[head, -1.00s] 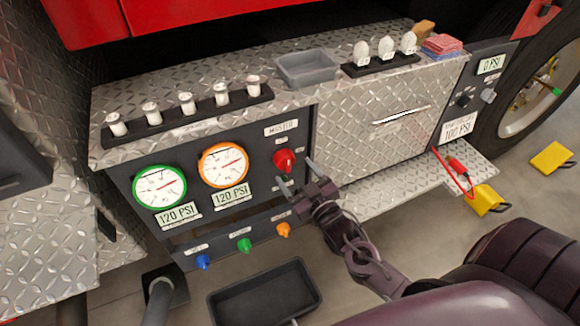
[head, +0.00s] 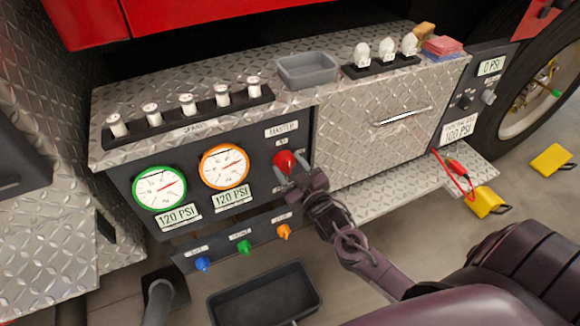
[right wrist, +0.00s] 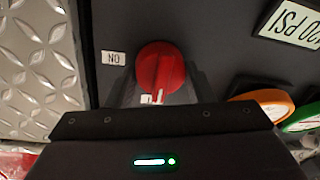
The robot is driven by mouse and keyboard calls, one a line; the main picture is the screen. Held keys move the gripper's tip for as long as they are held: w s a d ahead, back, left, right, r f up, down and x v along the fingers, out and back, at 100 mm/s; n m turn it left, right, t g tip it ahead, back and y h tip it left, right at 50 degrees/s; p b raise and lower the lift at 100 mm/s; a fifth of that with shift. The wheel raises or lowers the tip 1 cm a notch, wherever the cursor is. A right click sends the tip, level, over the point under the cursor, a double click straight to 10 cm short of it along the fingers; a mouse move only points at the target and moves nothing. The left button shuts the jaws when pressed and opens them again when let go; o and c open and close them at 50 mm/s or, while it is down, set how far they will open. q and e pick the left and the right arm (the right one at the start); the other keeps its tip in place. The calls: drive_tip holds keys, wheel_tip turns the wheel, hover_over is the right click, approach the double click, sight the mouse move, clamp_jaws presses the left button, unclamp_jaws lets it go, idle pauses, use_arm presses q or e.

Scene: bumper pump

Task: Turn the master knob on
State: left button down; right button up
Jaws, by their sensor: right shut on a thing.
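The red master knob (head: 284,159) sits on the dark pump panel (head: 265,160), below the MASTER label (head: 281,129). My right gripper (head: 291,171) has its fingers around the knob and is shut on it. In the right wrist view the knob (right wrist: 160,68) lies between the two fingers, with a white mark on its lower edge in the picture. An ON label (right wrist: 113,57), upside down there, stands to its left. The fingers partly hide the area beside the knob. My left gripper is not in view.
Two gauges, green-rimmed (head: 159,188) and orange-rimmed (head: 224,166), are left of the knob, each above a 120 PSI display. Blue (head: 203,263), green (head: 243,246) and orange (head: 284,231) small knobs sit below. A black tray (head: 264,297) lies underneath. A diamond-plate drawer (head: 365,145) is right.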

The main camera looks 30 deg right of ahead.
drive_tip(key=shift+m+p, duration=0.7)
drive_tip(key=shift+m, duration=0.3)
drive_tip(key=m+p, duration=0.2)
drive_tip(key=m, duration=0.3)
drive_tip(key=shift+m+t+p, duration=0.3)
drive_tip(key=m+p, duration=0.2)
drive_tip(key=m, duration=0.3)
drive_tip(key=shift+m+h, duration=0.4)
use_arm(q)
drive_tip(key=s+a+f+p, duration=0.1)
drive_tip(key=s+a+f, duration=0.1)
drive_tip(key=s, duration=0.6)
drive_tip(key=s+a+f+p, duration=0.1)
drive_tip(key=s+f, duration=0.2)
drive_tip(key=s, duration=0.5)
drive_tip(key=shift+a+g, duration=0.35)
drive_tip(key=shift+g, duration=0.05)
use_arm(e)
drive_tip(key=shift+a+f+m+h, duration=0.1)
drive_tip(key=shift+m+h, duration=0.05)
drive_tip(key=shift+m, duration=1.25)
drive_tip(key=shift+f+m+h, duration=0.1)
drive_tip(key=shift+m+h, duration=0.05)
drive_tip(key=shift+m, duration=1.25)
drive_tip(key=o, duration=1)
